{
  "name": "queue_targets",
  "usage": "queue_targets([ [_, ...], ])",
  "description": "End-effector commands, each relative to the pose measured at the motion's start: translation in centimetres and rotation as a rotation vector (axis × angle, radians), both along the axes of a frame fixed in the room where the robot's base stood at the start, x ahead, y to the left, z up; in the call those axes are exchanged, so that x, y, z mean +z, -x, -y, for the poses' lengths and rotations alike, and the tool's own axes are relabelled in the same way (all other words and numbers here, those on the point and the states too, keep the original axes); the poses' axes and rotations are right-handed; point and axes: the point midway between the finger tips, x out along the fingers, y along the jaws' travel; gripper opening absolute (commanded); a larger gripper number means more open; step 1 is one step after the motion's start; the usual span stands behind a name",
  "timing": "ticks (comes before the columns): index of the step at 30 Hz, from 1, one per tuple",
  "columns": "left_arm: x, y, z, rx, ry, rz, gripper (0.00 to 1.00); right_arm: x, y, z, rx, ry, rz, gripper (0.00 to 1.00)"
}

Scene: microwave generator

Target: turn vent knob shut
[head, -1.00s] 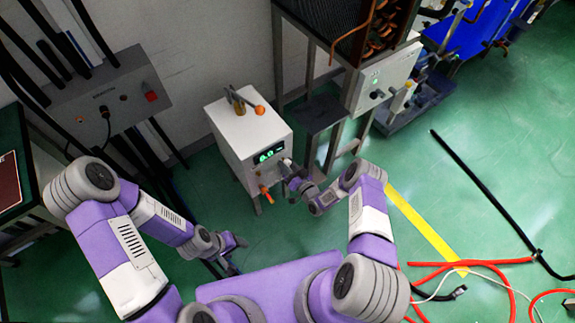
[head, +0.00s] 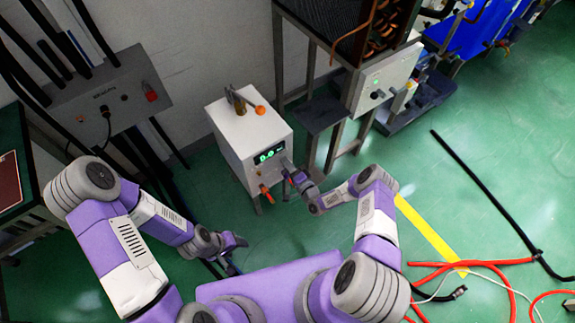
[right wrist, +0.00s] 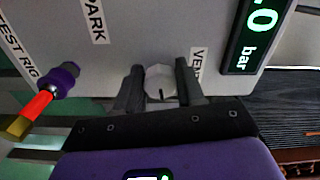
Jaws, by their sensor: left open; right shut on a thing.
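The vent knob (right wrist: 161,82) is a pale round knob with a dark pointer line on the front panel of a white box (head: 240,135). In the right wrist view it sits between the two dark fingers of my right gripper (right wrist: 160,88), which are shut on it. Part of a label beginning "VE" is beside it. In the head view my right gripper (head: 288,168) is at the box's front and hides the knob. My left gripper (head: 238,243) is open and empty, low and left of the box, away from it.
A green-lit display (head: 269,154) reading in bar is by the knob; it also shows in the right wrist view (right wrist: 252,35). An orange-handled valve (head: 266,193) sticks out lower on the panel. Another orange-knobbed fitting (head: 259,110) is on top. Red hoses (head: 430,266) lie on the floor at right.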

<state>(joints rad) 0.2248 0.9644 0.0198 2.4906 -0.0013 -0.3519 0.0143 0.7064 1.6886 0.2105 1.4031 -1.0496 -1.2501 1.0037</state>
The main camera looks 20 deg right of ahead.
Motion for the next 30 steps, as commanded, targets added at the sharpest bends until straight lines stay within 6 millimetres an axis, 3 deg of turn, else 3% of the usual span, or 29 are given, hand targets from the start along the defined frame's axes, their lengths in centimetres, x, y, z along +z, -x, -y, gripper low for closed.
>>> queue_targets([
  [10,-0.01,0.00,-0.01,0.000,0.000,0.000,0.59,-0.34,0.43,-0.40,0.008,-0.149,-0.065,0.06],
  [27,-0.01,0.00,-0.01,0.000,0.000,0.000,0.59,-0.30,0.49,-0.67,0.014,-0.180,-0.077,0.05],
  [28,-0.01,0.00,-0.01,0.000,0.000,0.000,0.59,-0.31,0.49,-0.69,0.014,-0.180,-0.077,0.37],
  [30,-0.01,0.00,-0.01,0.000,0.000,0.000,0.59,-0.31,0.47,-0.66,0.013,-0.180,-0.077,0.48],
])
